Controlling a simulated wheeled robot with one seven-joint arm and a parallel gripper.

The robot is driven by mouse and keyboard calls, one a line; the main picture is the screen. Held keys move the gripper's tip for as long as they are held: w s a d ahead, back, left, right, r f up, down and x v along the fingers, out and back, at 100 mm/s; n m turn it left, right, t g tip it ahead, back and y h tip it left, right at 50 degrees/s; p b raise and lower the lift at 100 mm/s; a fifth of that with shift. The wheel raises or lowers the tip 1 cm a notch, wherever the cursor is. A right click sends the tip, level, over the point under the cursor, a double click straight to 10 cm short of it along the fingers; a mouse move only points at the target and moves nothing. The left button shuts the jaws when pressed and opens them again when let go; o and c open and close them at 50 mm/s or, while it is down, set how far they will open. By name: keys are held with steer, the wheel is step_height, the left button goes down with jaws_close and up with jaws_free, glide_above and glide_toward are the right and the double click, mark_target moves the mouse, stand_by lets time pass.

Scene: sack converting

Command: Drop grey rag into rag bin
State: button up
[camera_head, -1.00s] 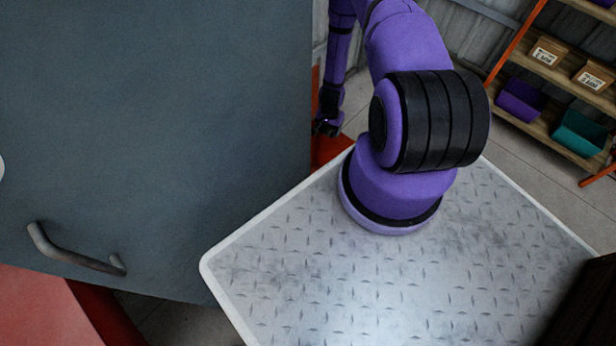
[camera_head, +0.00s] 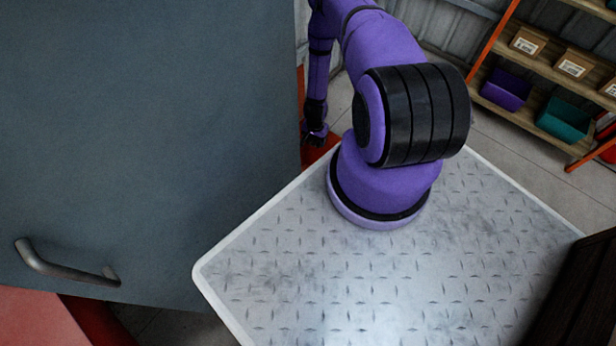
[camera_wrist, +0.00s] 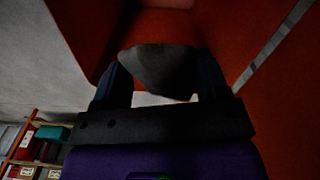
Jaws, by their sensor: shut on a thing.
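The grey rag (camera_wrist: 158,72) hangs between the two fingers of my gripper (camera_wrist: 163,66) in the wrist view. The gripper is shut on it. A red-orange surface (camera_wrist: 265,45) lies close around the rag and fingers. I cannot tell whether this is the rag bin. In the head view my gripper (camera_head: 316,136) is small and dark, beyond the edge of the metal plate and beside red surfaces. The rag cannot be made out there.
A large grey-blue panel (camera_head: 150,130) with a metal handle (camera_head: 66,264) fills the left of the head view. A shelf with cardboard boxes (camera_head: 574,63), a purple bin (camera_head: 505,88) and a teal bin (camera_head: 563,119) stands at the back right. Bare floor (camera_head: 520,160) lies before it.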

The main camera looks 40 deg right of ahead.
steer(key=o, duration=1)
steer(key=shift+r, duration=0.1)
step_height(320, 180, up, 11)
steer(key=shift+f, duration=0.15)
stand_by(0.3)
